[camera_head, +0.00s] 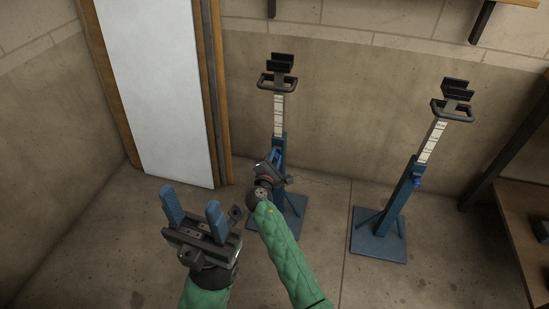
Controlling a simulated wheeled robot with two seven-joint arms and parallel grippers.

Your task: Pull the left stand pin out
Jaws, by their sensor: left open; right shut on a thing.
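The left stand (279,115) is a blue post with a pale graduated inner tube and a dark cradle on top, upright near the back wall. My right gripper (276,157) is at the left stand's post, about where the other stand has its pin. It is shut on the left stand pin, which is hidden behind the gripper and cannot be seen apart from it. My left gripper (190,198) is open and empty, with its blue fingers pointing up, in front and to the left of the left stand.
A right stand (408,187) of the same kind stands to the right, with a blue pin knob (417,183) on its post. A white panel (155,85) with wooden edges leans at the left. A wooden shelf (525,235) is at the right edge. Floor between the stands is clear.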

